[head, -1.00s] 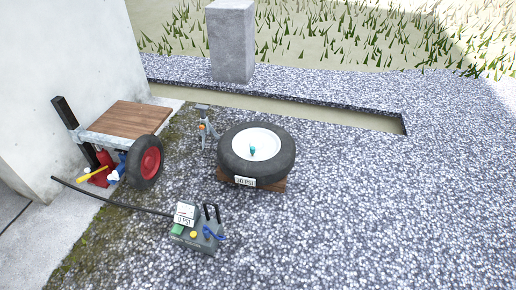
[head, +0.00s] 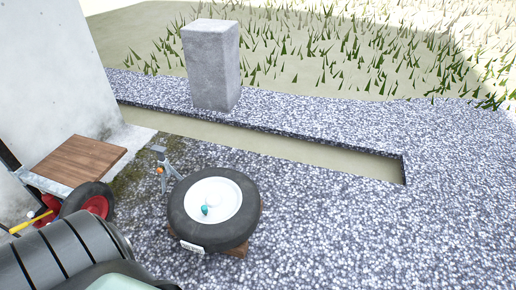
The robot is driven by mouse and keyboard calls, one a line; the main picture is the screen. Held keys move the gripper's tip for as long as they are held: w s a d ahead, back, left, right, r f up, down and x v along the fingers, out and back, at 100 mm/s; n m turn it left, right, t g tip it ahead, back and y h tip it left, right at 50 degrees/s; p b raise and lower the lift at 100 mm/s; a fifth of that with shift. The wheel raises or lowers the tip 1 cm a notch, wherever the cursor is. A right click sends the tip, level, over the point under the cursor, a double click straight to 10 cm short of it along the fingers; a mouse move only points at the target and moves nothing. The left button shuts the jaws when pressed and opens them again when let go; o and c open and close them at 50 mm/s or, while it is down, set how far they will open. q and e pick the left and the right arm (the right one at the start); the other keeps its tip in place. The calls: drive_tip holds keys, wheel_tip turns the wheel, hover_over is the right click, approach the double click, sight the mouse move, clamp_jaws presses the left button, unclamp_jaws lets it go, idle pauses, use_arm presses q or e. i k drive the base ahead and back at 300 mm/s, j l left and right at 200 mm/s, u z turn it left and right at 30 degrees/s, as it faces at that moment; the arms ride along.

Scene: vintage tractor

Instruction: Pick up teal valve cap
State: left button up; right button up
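The teal valve cap (head: 205,210) shows as a small teal piece at the white hub of a black tyre (head: 244,224), in the head view. The tyre lies flat on a low brown wooden support (head: 238,251) on the gravel. Part of my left arm fills the lower left corner of the head view, short of the tyre. Its gripper fingers do not show. My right gripper is not in view either. Nothing covers the cap.
A wooden-topped cart (head: 80,160) with a red wheel stands at the left by the wall. A small grey stand (head: 162,168) is beside the tyre. A concrete pillar (head: 211,68) and a sunken strip (head: 300,150) lie behind. Gravel on the right is clear.

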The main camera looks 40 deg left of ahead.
sight(204, 210)
drive_tip(key=i+u, duration=0.1)
drive_tip(key=i, duration=0.5)
drive_tip(key=i+l, duration=0.2)
drive_tip(key=i, duration=0.4)
drive_tip(key=i+l+u, duration=0.15)
drive_tip(key=i, duration=0.5)
drive_tip(key=i+j+u, duration=0.1)
drive_tip(key=u, duration=0.4)
drive_tip(key=i+u, duration=0.3)
drive_tip(key=u, duration=0.15)
drive_tip(key=i+l+u, duration=0.15)
drive_tip(key=u, duration=0.35)
drive_tip(key=i+l+u, duration=0.15)
drive_tip(key=u, duration=0.35)
drive_tip(key=i+l, duration=0.05)
drive_tip(key=i, duration=0.05)
